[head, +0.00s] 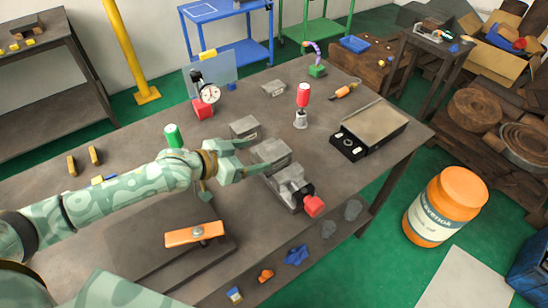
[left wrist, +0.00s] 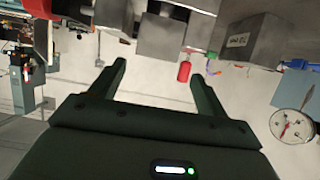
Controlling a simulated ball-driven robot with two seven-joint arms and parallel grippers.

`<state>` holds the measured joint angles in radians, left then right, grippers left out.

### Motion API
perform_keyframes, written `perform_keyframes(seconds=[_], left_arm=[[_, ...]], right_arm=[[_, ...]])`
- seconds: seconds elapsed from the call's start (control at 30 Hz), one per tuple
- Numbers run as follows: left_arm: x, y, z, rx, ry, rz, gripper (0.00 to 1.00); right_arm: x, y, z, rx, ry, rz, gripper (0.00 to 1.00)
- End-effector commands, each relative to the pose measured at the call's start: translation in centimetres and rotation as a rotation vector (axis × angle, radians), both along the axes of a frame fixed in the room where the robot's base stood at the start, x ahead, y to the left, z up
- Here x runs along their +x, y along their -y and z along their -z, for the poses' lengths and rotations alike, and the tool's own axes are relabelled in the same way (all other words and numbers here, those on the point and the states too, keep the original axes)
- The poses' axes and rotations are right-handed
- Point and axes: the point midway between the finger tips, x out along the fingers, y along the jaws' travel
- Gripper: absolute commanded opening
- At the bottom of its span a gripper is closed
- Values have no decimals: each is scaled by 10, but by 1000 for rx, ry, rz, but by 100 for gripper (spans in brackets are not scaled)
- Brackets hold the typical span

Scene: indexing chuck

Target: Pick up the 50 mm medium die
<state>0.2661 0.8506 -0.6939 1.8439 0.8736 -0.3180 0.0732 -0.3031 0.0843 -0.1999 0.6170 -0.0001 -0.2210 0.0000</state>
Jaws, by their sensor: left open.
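Grey metal die blocks stand in a row on the bench; their labels are too small to read, so I cannot tell which is the 50 mm medium die. The middle block (head: 271,152) is just ahead of my open left gripper (head: 248,158). A farther block (head: 244,126) stands behind it. In the left wrist view, which looks upside down, the middle block (left wrist: 160,35) is beyond and between the open fingers (left wrist: 158,75), with nothing held. The labelled block (left wrist: 250,40) is to the right. My right gripper is not in view.
A grey vise-like fixture with a red part (head: 313,206) stands nearer the front. A dial gauge (head: 209,93), red-handled tool (head: 303,95), open case (head: 370,130) and green cylinder (head: 173,136) stand around. An orange bar (head: 194,234) lies in front of my arm.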

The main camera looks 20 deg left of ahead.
Motion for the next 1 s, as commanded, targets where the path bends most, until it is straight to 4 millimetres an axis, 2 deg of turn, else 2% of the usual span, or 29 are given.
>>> perform_keyframes(seconds=[0.17, 0.4, 0.7, 0.73, 0.77, 0.9, 1.0], left_arm=[[10, 9, 5, -2, 1, 1, 75], [35, 34, 20, -1, 1, 0, 75], [41, 39, 22, 1, 1, 0, 75], [41, 39, 22, 1, 1, 0, 73], [41, 39, 22, 1, 1, 0, 64], [41, 38, 22, 1, 1, 0, 25], [41, 38, 22, 1, 1, 0, 0]], right_arm=[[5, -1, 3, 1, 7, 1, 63], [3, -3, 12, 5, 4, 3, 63], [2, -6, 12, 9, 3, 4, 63], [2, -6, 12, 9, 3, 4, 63], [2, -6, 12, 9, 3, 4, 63], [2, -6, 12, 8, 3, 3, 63], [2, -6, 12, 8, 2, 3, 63]])
